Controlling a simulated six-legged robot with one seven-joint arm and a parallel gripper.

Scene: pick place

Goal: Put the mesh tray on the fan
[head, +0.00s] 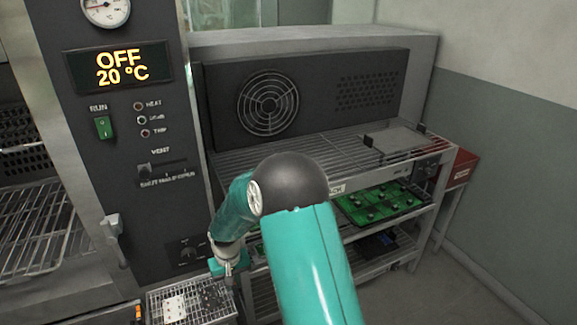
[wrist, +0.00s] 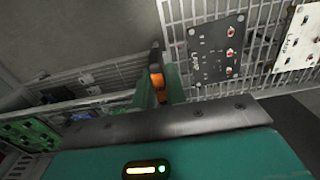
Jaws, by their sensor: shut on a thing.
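The mesh tray (head: 205,318) is a wire tray carrying a white board and a dark board, low in the head view. It also shows in the wrist view (wrist: 262,78), cut off by the picture's edges. My gripper (wrist: 158,82) is shut on an orange-and-black grip at the tray's edge. In the head view my gripper (head: 226,268) is at the tray's far right corner, partly hidden by my arm. The round fan (head: 268,102) sits behind a grille in the dark back panel of a bench, above a slatted rack (head: 330,150).
A flat grey plate (head: 398,138) lies on the rack's right side. Green circuit boards (head: 380,203) lie on the shelf below. An oven with a control panel (head: 125,150) and open wire shelves (head: 35,235) stands at left. The rack in front of the fan looks clear.

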